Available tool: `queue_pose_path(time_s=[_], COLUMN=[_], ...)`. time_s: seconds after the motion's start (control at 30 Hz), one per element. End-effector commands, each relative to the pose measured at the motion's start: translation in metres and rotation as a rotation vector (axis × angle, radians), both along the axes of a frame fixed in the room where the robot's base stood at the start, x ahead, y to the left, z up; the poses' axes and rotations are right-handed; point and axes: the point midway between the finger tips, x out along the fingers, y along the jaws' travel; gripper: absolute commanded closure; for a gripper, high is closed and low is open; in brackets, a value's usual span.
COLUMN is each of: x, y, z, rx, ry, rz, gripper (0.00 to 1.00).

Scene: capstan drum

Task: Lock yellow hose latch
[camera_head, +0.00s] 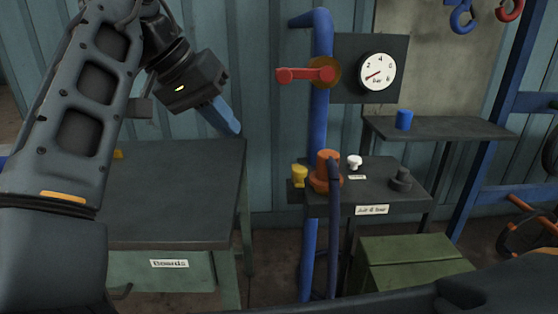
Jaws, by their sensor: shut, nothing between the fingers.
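A small yellow piece (299,175), which looks like the hose latch, stands at the left edge of a small dark table. It is just left of an orange hose fitting (326,170) with a dark hose running down from it. Whether the latch touches the fitting or is locked cannot be told. My gripper (233,126) is at upper left, with blue fingers shut and empty, pointing down and right. It hangs in the air above and left of the latch, clearly apart from it.
A blue pipe (319,120) with a red lever (305,74) rises behind the small table (381,191). A gauge (377,73) is on the wall. A white knob (354,162) and dark knob (401,178) stand right of the fitting. The workbench (185,195) is at left; a green box (410,262) is below.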

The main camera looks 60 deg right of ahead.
Motion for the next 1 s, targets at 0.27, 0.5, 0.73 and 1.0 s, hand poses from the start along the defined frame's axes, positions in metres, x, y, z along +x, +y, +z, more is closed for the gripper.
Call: queue_pose_path(time_s=[0.27,0.5,0.73,1.0], x=[-0.003,-0.013,-0.022,-0.051], y=[-0.007,-0.030,-0.054,-0.069], z=[-0.011,-0.047,-0.084,-0.087], rx=[-0.001,-0.001,-0.001,-0.001], ry=[0.000,0.000,0.001,-0.002], rz=[-0.001,-0.001,-0.002,-0.001], gripper=[1.00,1.00,1.00,1.00])
